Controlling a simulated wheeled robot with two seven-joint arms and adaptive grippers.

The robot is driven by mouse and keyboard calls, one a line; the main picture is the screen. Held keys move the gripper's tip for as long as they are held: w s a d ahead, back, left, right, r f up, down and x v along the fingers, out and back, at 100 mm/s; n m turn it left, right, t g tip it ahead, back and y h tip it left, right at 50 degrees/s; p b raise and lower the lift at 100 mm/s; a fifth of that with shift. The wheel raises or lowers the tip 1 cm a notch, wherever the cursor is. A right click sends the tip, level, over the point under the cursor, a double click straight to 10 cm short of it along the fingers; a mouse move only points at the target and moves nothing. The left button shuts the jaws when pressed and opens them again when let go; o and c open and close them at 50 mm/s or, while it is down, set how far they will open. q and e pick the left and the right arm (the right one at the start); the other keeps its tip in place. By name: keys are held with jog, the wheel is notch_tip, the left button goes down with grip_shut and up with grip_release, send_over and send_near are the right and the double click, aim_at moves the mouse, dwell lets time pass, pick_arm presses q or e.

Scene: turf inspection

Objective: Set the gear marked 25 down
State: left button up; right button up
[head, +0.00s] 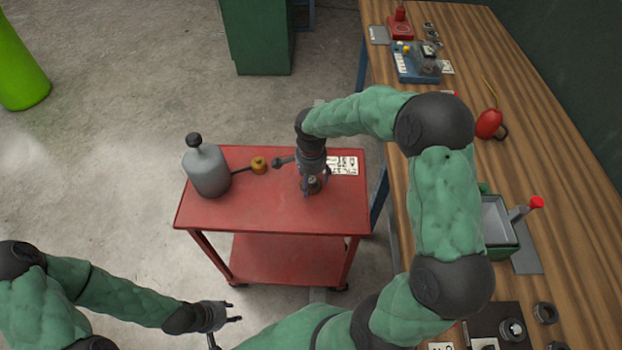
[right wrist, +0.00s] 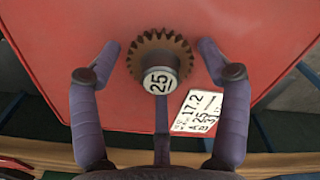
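The gear marked 25 (right wrist: 160,62) is a brown toothed gear with a round white label on its hub. In the right wrist view it appears on or just above the red cart top (head: 260,212); I cannot tell if it touches. My right gripper (head: 314,188) points down over the cart, with fingers (right wrist: 160,60) spread on both sides of the gear and visible gaps. In the head view the gripper mostly hides the gear. My left gripper (head: 238,312) is open and empty, low in front of the cart.
A white printed card (head: 345,165) lies behind the right gripper. A wooden bench (head: 555,170) runs along the right. The cart's front is clear.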

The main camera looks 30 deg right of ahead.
aim_at(311, 179)
jog(key=shift+r, duration=0.25)
notch_tip(311, 179, up, 12)
jog(key=p, duration=0.4)
jog(key=shift+f, duration=0.1)
